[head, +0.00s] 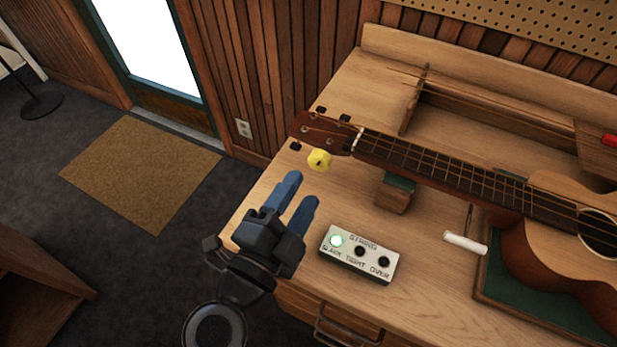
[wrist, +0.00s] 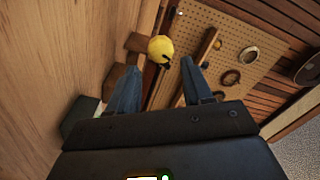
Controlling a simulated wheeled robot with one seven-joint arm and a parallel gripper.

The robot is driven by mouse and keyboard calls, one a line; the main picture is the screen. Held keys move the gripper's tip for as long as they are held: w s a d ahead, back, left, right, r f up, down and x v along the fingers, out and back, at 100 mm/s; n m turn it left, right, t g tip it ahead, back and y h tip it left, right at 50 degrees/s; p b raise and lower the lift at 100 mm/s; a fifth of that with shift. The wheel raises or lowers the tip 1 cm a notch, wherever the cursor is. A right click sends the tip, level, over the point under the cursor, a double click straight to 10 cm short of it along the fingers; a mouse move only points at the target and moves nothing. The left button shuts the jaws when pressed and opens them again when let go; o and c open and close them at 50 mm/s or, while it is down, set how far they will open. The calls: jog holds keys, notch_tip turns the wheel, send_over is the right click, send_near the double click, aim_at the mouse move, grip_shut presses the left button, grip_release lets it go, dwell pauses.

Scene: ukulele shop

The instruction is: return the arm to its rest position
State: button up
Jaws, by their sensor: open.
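My gripper (head: 304,192) has two blue fingers that stand apart with nothing between them. In the head view it is over the front left edge of the workbench, beside the headstock of the ukulele (head: 440,170). The gripper (wrist: 160,80) also shows in the wrist view with its fingers spread. A yellow peg knob (head: 319,160) at the headstock lies just beyond the fingertips, apart from them in the head view. In the wrist view the yellow knob (wrist: 160,48) appears ahead of the gap between the fingers.
A white box with lamps (head: 359,255) sits on the workbench (head: 345,95); its left lamp glows green. The ukulele's neck rests on a support block (head: 394,197). A white roll (head: 465,243) lies nearby. A doormat (head: 140,172) lies on open floor at the left.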

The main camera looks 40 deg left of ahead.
jog(key=shift+v, duration=0.85)
jog(key=d, duration=0.4)
jog(key=d+t+h, duration=0.1)
jog(key=d, duration=0.4)
jog(key=d+t+h, duration=0.1)
jog(key=d, duration=0.3)
jog(key=shift+w+d+f, duration=0.1)
jog(key=shift+w+d, duration=0.05)
jog(key=shift+w, duration=0.15)
jog(key=s+d+r+n+g+h, duration=0.1)
jog(key=s+d+n, duration=0.3)
jog(key=s+d, duration=0.6)
jog(key=s+d+r+n+g+h, duration=0.1)
jog(key=s+d+n, duration=0.4)
jog(key=d, duration=1.2)
jog(key=s+r+g, duration=0.1)
jog(key=s+g, duration=0.1)
jog(key=s, duration=0.2)
jog(key=shift+s+d+n+g+b, duration=0.2)
jog(key=shift+s+n+g+b, duration=0.1)
jog(key=shift+s, duration=0.1)
